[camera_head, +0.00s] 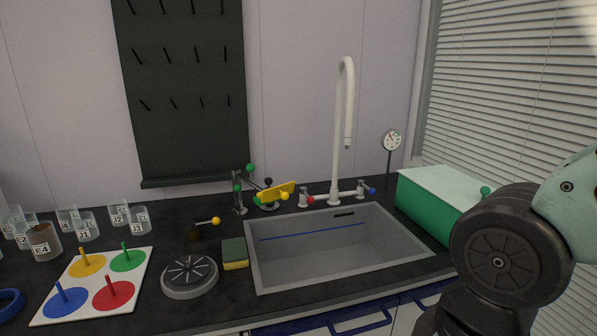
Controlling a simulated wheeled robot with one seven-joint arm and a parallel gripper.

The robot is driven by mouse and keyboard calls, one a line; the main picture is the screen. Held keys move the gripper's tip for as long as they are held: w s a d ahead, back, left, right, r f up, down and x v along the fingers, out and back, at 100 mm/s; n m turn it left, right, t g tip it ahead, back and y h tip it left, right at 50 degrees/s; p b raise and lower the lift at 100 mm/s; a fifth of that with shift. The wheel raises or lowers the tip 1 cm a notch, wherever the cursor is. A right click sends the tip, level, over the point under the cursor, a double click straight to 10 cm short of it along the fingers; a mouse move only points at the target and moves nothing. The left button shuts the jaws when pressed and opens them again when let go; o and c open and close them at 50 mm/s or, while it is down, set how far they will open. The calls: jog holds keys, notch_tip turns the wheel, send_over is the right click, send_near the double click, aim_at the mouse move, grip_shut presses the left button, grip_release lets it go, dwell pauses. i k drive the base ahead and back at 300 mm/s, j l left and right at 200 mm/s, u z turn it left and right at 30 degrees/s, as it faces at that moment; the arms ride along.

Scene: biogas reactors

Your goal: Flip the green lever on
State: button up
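No lever that is green all over is clear to me. Behind the sink's left corner is a small cluster of dark posts and fittings. A thin rod with a green ball knob (250,168) rises there, and a lower green part (237,188) shows on the post beside it. A yellow lever-like bar (276,191) and a small black knob (268,182) stand just to the right. Which green part is the lever, and its position, is too small to tell. My arm fills the lower right, far from this cluster; my gripper is out of view.
The grey sink (340,256) has a tall white faucet (345,130). A green box (430,205) and a gauge (391,141) stand right. A sponge (235,253), round grey disc (189,277), coloured-disc board (140,284) and several labelled beakers (87,229) occupy the left counter.

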aim_at(237, 188)
jog(key=i+j+u, duration=0.15)
jog(key=j+u, duration=0.2)
jog(key=i+j+u, duration=0.15)
jog(key=u, duration=0.25)
jog(key=i+j+u, duration=0.2)
jog(key=u, duration=0.15)
